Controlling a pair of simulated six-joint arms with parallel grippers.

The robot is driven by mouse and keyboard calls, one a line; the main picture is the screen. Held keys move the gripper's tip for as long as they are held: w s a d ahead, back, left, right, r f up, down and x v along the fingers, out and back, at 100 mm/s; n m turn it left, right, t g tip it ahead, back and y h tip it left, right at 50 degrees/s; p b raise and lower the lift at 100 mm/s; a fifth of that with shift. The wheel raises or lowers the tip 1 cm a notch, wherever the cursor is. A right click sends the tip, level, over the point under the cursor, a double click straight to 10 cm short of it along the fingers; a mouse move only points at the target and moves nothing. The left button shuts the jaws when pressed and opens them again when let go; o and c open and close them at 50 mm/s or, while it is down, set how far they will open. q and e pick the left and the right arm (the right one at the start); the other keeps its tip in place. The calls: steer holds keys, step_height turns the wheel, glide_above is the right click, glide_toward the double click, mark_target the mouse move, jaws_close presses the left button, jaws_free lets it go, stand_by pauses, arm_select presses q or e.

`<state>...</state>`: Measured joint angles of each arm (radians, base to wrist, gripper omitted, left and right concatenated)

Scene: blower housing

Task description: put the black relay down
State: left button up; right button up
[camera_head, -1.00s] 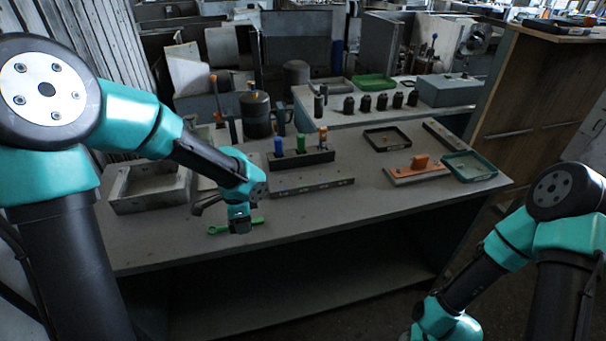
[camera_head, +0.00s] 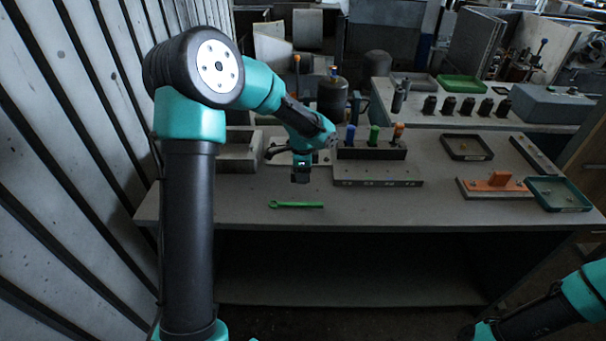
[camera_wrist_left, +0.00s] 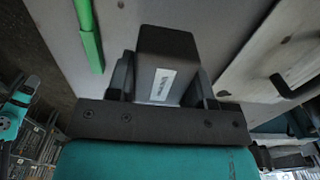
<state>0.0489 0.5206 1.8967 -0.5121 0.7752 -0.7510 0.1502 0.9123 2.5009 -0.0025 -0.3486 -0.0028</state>
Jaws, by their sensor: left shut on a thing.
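The black relay (camera_wrist_left: 165,55) is a dark block with a white label, held between the two fingers of my left gripper (camera_wrist_left: 163,85) in the left wrist view. In the head view my left gripper (camera_head: 301,165) points down over the table, left of the middle, with the dark relay (camera_head: 300,177) at its tip. The relay appears to be above the table top, behind the green wrench; the exact gap is hard to tell. My right arm shows at the lower right of the head view, but its gripper is out of the picture.
A green wrench (camera_head: 296,205) lies near the table's front edge. A grey slotted bar (camera_head: 378,176) and a rack with coloured-handled tools (camera_head: 370,150) stand right of the gripper. A grey open box (camera_head: 238,158) is to the left. The table front centre-right is clear.

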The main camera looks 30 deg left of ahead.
arm_select(q)
steer(key=shift+w+a+f, duration=0.1)
steer(key=shift+w+a, duration=0.25)
steer(key=shift+w, duration=0.2)
steer(key=shift+w+a, duration=0.3)
steer(key=shift+w, duration=0.25)
steer(key=shift+w+a, duration=0.25)
steer(key=shift+w, duration=0.2)
steer(key=shift+s+f, duration=0.1)
steer(key=shift+f, duration=1.7)
steer(key=shift+f, duration=0.15)
steer(key=o, duration=0.9)
steer(key=shift+o, duration=0.2)
step_height(320, 180, up, 12)
steer(key=shift+r, duration=0.2)
